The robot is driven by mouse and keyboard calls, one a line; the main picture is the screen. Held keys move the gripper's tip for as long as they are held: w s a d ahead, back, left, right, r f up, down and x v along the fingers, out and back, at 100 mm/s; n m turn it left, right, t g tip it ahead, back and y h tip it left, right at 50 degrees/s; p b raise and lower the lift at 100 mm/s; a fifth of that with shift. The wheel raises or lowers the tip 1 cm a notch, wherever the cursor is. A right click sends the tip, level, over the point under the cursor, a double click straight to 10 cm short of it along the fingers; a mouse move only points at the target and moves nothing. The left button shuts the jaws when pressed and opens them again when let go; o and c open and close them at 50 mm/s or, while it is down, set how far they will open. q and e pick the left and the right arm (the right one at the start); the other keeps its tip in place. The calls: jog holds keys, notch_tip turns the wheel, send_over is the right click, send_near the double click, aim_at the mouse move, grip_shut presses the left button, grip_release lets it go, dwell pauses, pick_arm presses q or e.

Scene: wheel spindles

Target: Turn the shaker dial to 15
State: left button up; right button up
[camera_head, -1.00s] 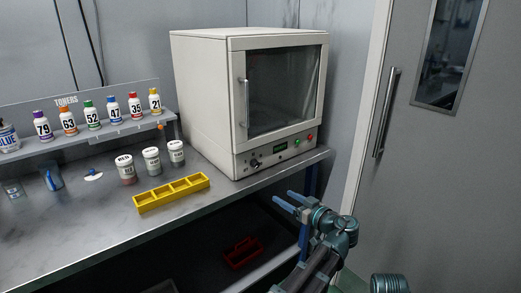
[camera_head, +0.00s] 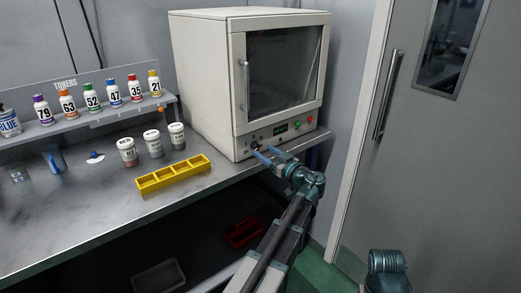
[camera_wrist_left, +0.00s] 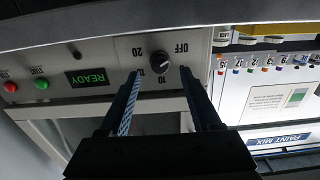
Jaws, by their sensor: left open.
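The shaker (camera_head: 232,85) is a white cabinet with a glass door, standing on the bench. Its dial (camera_wrist_left: 160,62) is a black knob on the lower front panel, with OFF, 10 and 20 legible around it. Another label is partly covered by a finger, and I cannot tell exactly where the pointer sits. My left gripper (camera_head: 263,152) is open in front of the panel at the dial. In the left wrist view its two fingers (camera_wrist_left: 161,75) are on either side of the dial, with a gap to each side. The right gripper is out of view.
The display (camera_wrist_left: 87,78) reads READY, beside a green button (camera_wrist_left: 42,85) and a red button (camera_wrist_left: 10,87). A yellow tray (camera_head: 174,174) and several white jars (camera_head: 153,142) are on the bench to the left. Toner bottles (camera_head: 92,97) line a rack behind.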

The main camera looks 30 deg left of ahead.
aim_at(258, 147)
pick_arm(q)
jog(key=shift+x, duration=1.6)
grip_shut()
